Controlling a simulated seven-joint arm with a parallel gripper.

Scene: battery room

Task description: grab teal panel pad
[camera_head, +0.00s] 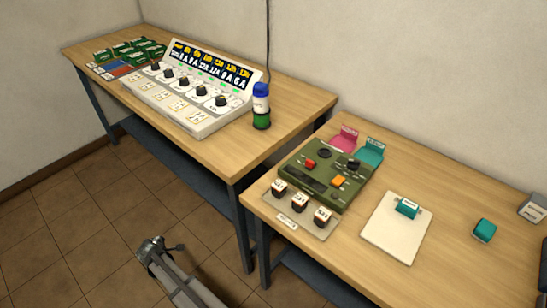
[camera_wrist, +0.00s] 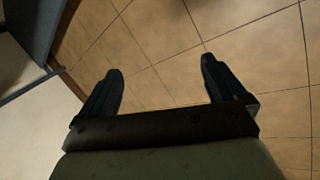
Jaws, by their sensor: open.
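Several teal things lie on the right table in the head view. One teal block (camera_head: 407,208) with a pale label sits on a white board (camera_head: 385,243). Another teal block (camera_head: 485,230) lies on bare wood to its right. A flat teal piece (camera_head: 370,150) stands behind the green control box, beside a pink one. I cannot tell for certain which is the panel pad. My gripper (camera_wrist: 160,66) is open and empty over floor tiles in the wrist view. In the head view my arm's end is low, in front of the tables and well away from the teal things.
The green control box (camera_head: 328,172) with knobs stands left of the white board. A grey block (camera_head: 533,207) is at the far right. The left table (camera_head: 302,92) holds a display console (camera_head: 190,100), green packs and a blue-green cylinder (camera_head: 261,104). Bare wood surrounds the right teal block.

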